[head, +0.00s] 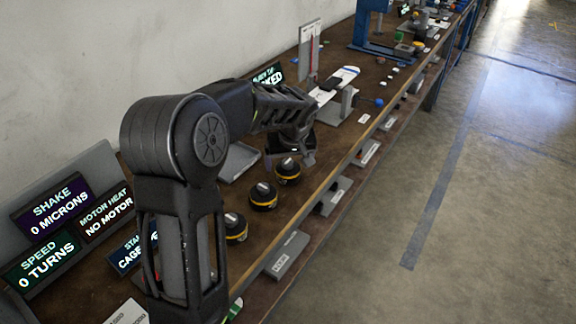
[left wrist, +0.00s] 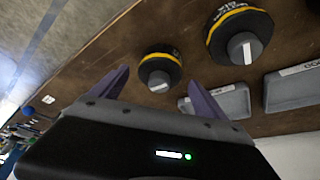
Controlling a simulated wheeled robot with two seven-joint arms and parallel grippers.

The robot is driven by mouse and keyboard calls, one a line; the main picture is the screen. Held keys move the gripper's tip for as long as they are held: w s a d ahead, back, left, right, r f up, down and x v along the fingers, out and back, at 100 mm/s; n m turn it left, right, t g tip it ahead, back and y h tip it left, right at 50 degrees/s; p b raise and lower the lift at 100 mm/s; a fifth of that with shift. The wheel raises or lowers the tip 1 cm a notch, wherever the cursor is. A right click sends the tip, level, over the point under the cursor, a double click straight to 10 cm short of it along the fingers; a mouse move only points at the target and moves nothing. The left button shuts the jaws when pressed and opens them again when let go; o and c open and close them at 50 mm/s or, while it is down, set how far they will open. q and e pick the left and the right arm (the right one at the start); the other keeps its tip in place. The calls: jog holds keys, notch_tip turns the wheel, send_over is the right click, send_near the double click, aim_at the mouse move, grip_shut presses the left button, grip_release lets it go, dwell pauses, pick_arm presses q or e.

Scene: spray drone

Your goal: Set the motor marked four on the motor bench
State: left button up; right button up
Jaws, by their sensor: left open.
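Three round black motors with yellow bands and grey tops stand in a row on the brown bench: the far one (head: 288,172), the middle one (head: 263,196) and the near one (head: 236,228), partly behind my arm. I cannot read which is marked four. My left gripper (head: 290,158) is open above the far motor. In the left wrist view, one motor (left wrist: 160,71) shows between the open fingers (left wrist: 160,88), and another (left wrist: 240,38) stands beside it. The motor bench's screens, such as the one reading "MOTOR HEAT NO MOTOR" (head: 104,211), stand at the left. My right gripper is out of view.
Grey trays (left wrist: 296,88) lie beside the motors. A grey stand with a white and blue part (head: 338,88) and a blue frame (head: 372,28) stand farther along the bench. Open floor (head: 480,210) lies to the right.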

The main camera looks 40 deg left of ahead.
pick_arm(q)
jog(key=v, duration=1)
jog(key=shift+b, duration=0.45)
jog(key=shift+f, duration=0.1)
jog(key=w+d+f+m+t+h, duration=0.1)
jog(key=w+d+f+m+h, duration=0.2)
jog(key=d+f, duration=0.65)
jog(key=w+d+f+m+t+h, duration=0.15)
jog(key=d+f+m, duration=0.25)
jog(key=d+f, duration=0.55)
jog(key=s+d+f+m+g+h, duration=0.1)
jog(key=s+d+f, duration=0.3)
jog(key=s+f, duration=0.15)
jog(key=s+d+f+h, duration=0.1)
jog(key=s+d+f, duration=0.35)
jog(key=f, duration=0.25)
jog(key=s+d+f+g, duration=0.2)
jog(key=s+f, duration=0.3)
jog(key=s, duration=0.4)
jog(key=s+d+f+g, duration=0.2)
jog(key=s+f, duration=0.2)
jog(key=s, duration=0.6)
jog(key=shift+s+f+n+h, duration=0.2)
jog(key=shift+f+n+h, duration=0.1)
jog(key=shift+f+h, duration=0.15)
